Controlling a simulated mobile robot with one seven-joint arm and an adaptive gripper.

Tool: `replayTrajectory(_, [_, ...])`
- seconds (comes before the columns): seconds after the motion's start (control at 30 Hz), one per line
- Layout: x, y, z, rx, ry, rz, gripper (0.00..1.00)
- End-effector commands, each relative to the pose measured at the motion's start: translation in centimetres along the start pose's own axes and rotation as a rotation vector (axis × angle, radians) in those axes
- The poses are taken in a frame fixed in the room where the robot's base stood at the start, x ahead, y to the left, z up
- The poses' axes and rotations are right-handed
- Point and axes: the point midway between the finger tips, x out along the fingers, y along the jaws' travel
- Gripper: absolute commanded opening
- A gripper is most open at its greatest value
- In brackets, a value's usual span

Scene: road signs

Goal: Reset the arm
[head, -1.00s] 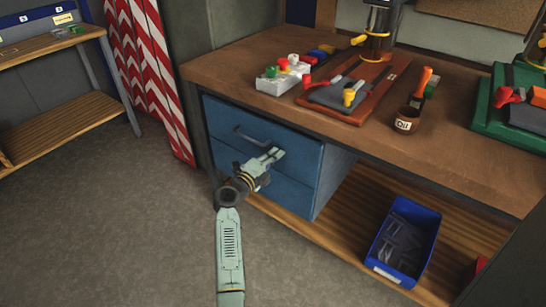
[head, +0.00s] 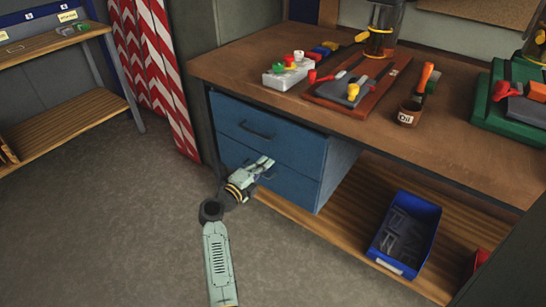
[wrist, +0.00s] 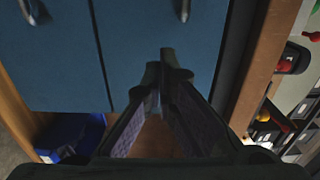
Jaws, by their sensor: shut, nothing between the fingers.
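My gripper (head: 265,165) is at the end of my pale green arm, in front of the blue drawer unit (head: 275,183) under the workbench. It is shut and empty. In the wrist view the gripper's two dark fingers (wrist: 166,75) meet at their tips, with the blue drawer fronts (wrist: 50,55) beyond them. Both drawers look closed. I cannot tell whether the fingertips touch the drawer front.
A blue bin (head: 405,232) stands on the lower shelf. The grey floor (head: 110,230) at left is clear.

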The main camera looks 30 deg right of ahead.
Motion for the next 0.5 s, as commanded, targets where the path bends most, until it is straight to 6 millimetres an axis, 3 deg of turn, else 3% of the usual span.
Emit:
replayTrajectory(0.2, [-3.6,0.1,0.0,0.000,-0.001,0.000,0.00])
replayTrajectory(0.5, [-4.8,0.0,0.0,0.001,0.000,0.000,0.00])
